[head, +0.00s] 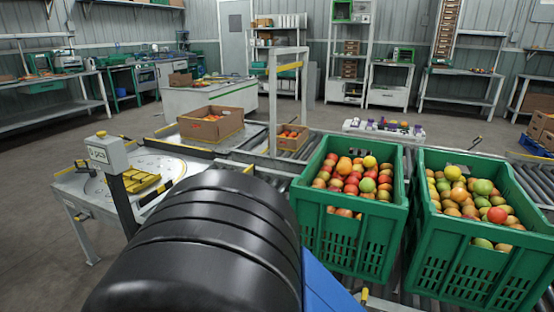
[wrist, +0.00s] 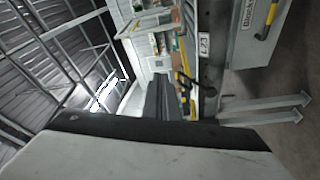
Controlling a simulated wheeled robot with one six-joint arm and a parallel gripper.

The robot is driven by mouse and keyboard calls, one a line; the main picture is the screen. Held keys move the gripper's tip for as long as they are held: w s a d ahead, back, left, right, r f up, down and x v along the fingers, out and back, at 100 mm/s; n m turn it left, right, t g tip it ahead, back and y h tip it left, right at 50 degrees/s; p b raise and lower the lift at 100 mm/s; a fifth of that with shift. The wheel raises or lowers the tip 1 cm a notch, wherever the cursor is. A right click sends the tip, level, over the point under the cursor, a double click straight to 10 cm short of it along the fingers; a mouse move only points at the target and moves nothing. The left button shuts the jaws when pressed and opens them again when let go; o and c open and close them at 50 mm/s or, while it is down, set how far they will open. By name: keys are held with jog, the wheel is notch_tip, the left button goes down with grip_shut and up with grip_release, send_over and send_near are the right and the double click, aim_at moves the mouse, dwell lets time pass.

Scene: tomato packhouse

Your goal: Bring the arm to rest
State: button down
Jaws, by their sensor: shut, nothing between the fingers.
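My gripper (wrist: 166,100) shows in the wrist view as two dark fingers close together, shut and empty. They point away from the camera into open air, with the room lying sideways behind them. In the head view a large black link of my arm fills the lower middle and the gripper itself is not visible. The link hides part of the bench and conveyor behind it.
Two green crates (head: 345,235) of tomatoes stand on the roller conveyor to the right. A scale display (head: 107,153) and a round-topped table (head: 135,172) are at left. An open carton (head: 212,124) sits beyond. Floor at far left is clear.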

jog(key=w+d+r+m+g+h, duration=0.2)
jog(key=w+d+g+h, duration=0.15)
jog(key=d, duration=0.75)
jog(key=w+d+r+m+g+h, duration=0.2)
jog(key=w+d+g, duration=0.15)
jog(key=d, duration=0.65)
jog(key=w+d+r+m+g+h, duration=0.2)
jog(key=w+d+r+m+g, duration=0.15)
jog(key=d, duration=0.75)
jog(key=s+d+g+y, duration=0.1)
jog(key=s+d+g, duration=0.1)
jog(key=d, duration=0.2)
jog(key=s+d+m+g+y, duration=0.1)
jog(key=s+d+g, duration=0.1)
jog(key=d, duration=0.3)
jog(key=s+d+g+y, duration=0.1)
jog(key=s+d+g, duration=0.1)
jog(key=d, duration=0.3)
jog(key=shift+f+m, duration=0.1)
jog(key=shift+m, duration=0.25)
jog(key=s+d+r+m+t+y, duration=0.1)
jog(key=s+d+y, duration=0.2)
jog(key=s, duration=0.2)
jog(key=s+d+r+m+t+y, duration=0.1)
jog(key=s+d+r+m+y, duration=0.1)
jog(key=s+d+y, duration=0.1)
jog(key=shift+s+r+y, duration=0.3)
jog(key=shift+s+y, duration=0.25)
jog(key=shift+s, duration=0.6)
